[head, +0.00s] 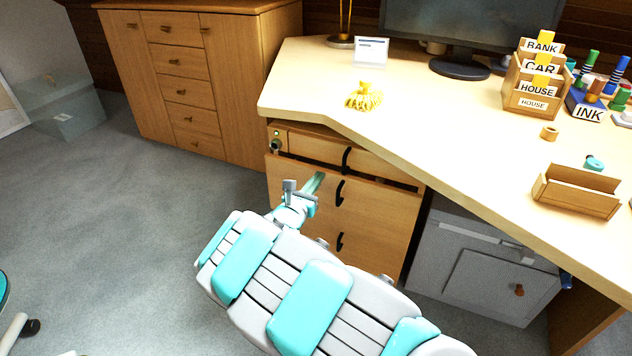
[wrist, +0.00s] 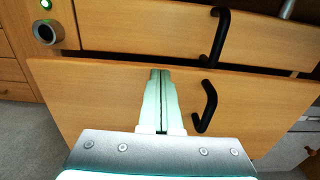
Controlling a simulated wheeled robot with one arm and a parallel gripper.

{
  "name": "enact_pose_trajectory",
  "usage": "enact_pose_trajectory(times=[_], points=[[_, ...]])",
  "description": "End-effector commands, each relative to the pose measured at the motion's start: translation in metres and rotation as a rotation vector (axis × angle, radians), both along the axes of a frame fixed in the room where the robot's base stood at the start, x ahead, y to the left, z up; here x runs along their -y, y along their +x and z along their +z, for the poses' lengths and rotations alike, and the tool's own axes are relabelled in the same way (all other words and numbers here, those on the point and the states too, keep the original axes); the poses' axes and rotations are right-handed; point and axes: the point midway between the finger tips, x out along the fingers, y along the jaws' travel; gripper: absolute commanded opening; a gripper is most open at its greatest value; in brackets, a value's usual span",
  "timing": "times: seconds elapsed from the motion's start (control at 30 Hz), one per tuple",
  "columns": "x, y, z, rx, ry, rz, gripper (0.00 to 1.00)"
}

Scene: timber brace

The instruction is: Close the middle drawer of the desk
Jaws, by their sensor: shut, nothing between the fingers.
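The desk (head: 440,125) has a wooden drawer stack under its left end. The middle drawer (head: 375,205) stands partly out, with a dark gap along its top edge; its front also fills much of the wrist view (wrist: 100,100). Its black handle (head: 340,192) also shows in the wrist view (wrist: 207,106). My gripper (head: 319,178) is shut and empty, in front of the drawer's face left of the handle. In the wrist view its fingertips (wrist: 160,73) lie near the panel's top edge; I cannot tell whether they touch it.
The top drawer (head: 300,147) sits above, with a round lock (wrist: 48,33) and green light at its left. A grey cabinet (head: 480,265) stands right of the stack. A wooden cabinet (head: 240,90) stands behind left.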

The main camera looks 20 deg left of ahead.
Motion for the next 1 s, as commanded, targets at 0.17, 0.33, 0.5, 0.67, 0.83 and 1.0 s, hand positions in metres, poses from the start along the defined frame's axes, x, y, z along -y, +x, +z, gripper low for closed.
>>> enact_pose_trajectory(times=[0.17, 0.33, 0.5, 0.67, 0.83, 1.0], points=[[0.005, 0.02, 0.002, 0.006, 0.002, -0.008, 0.0], [0.004, 0.033, 0.001, 0.001, 0.002, -0.002, 0.0], [0.004, 0.04, -0.001, -0.002, 0.0, 0.002, 0.0], [0.004, 0.041, -0.001, -0.002, -0.001, 0.002, 0.0], [0.004, 0.041, 0.0, -0.002, -0.001, 0.003, 0.0], [0.004, 0.039, 0.0, -0.001, -0.001, 0.003, 0.0]])
